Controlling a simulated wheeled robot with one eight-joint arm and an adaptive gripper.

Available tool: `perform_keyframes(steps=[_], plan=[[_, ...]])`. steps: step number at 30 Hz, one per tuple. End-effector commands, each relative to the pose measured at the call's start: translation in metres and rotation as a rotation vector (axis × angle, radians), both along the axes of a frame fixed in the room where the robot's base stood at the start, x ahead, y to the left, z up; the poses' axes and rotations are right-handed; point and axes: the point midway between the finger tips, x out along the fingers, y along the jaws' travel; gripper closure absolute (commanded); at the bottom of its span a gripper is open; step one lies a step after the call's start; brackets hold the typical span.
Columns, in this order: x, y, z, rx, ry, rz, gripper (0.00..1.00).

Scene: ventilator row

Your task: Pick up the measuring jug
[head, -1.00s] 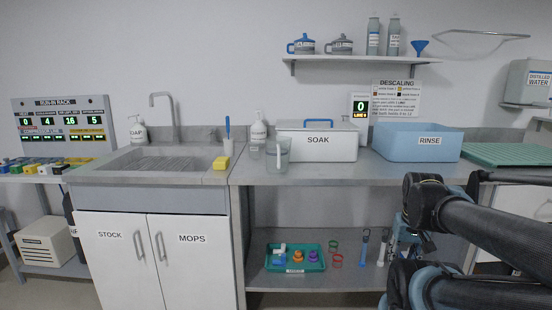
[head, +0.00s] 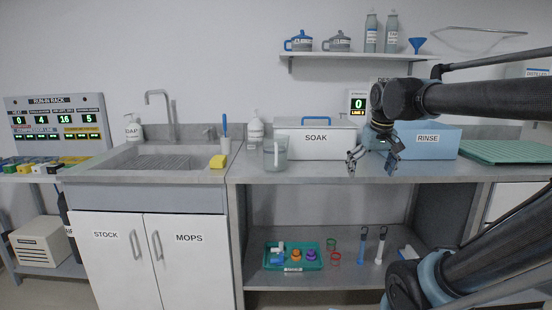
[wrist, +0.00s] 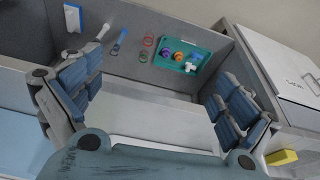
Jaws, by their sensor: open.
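The measuring jug (head: 275,155), clear and greyish, stands upright on the counter in the head view, in front of the left end of the white SOAK bin. My gripper (head: 373,163) is over the counter to the right of the jug, in front of the blue RINSE bin, fingers spread and pointing down. It is empty and well apart from the jug. In the wrist view my open gripper (wrist: 157,103) shows its two fingers wide apart with nothing held between them. I cannot make out the jug in the wrist view.
The SOAK bin (head: 315,139) and RINSE bin (head: 440,141) stand behind the counter's front strip. A soap bottle (head: 255,129) is behind the jug; a yellow sponge (head: 218,161) lies left by the sink. The counter between jug and gripper is clear. A teal tray (head: 294,257) sits below.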

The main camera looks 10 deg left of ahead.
Motion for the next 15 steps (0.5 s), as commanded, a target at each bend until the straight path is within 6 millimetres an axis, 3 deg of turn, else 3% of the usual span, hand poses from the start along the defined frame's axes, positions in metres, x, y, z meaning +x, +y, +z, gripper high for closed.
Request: perform_keyframes(steps=[1, 6, 15], plan=[[0.015, 0.019, 0.020, 0.002, -0.007, 0.036, 0.03], [0.056, 0.083, 0.076, 0.015, -0.033, 0.137, 0.03], [0.101, 0.214, 0.158, 0.041, -0.073, 0.309, 0.03]])
